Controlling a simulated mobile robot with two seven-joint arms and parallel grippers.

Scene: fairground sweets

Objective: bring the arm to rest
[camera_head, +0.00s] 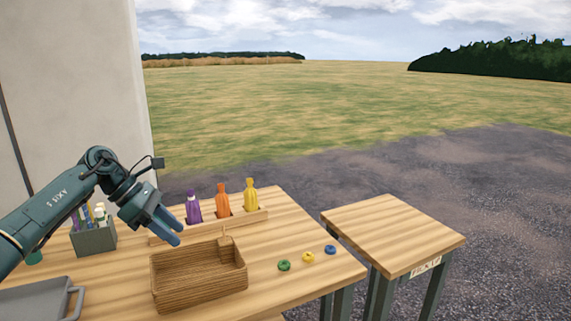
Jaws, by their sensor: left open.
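My left gripper (170,227) is in the head view, reaching in from the left on my dark teal arm. Its fingers are apart and empty, pointing down and to the right. It hangs above the wooden table, in front of the bottle rack and just behind and above the left part of the wicker basket (199,279). I cannot tell the exact height over the table. My right gripper is not in view.
A wooden rack (238,224) holds purple, orange and yellow bottles. A grey box (93,238) with bottles and a grey tray (35,301) stand left. Green (284,265), yellow (308,257) and blue (330,249) rings lie right of the basket. A bare side table (395,232) stands right.

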